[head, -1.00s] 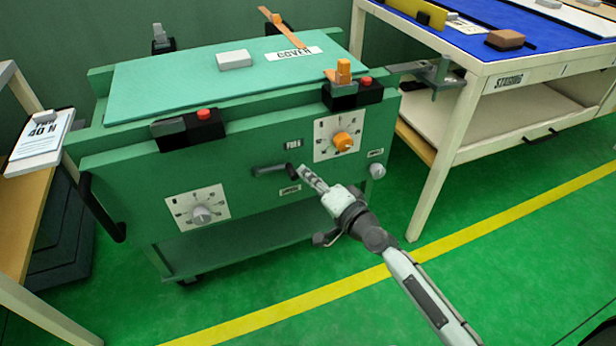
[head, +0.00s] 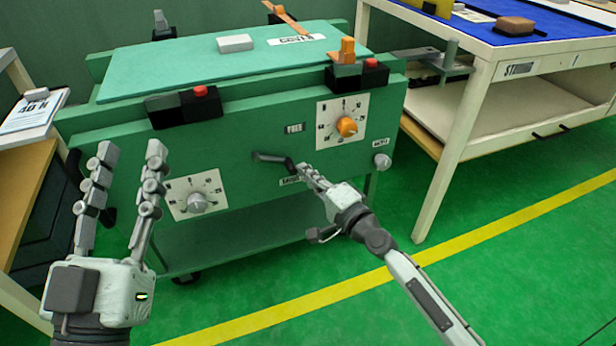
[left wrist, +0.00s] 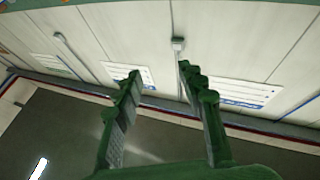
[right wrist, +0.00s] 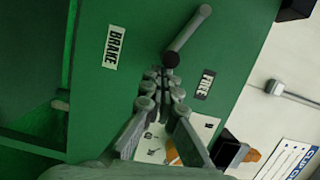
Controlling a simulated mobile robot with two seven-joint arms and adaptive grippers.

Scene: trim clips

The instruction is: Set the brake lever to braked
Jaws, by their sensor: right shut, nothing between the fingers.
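The brake lever (head: 272,159) is a dark grey bar with a black end on the front panel of the green cart (head: 240,150). It points right and slants slightly down, between the FREE label (head: 295,128) above and the lower label (head: 290,180), partly covered. In the right wrist view the black lever end (right wrist: 170,60) lies just beyond my right fingertips (right wrist: 160,76), and the BRAKE label (right wrist: 113,46) shows. My right gripper (head: 304,169) is shut and empty beside the lever end; I cannot tell whether they touch. My left gripper (head: 130,155) is open and empty, left of the lever.
Two dials, one with a grey knob (head: 198,202) and one with an orange knob (head: 346,126), flank the lever. A round grey knob (head: 381,161) is at the panel's right. A staging table (head: 481,68) stands right. The floor in front is clear.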

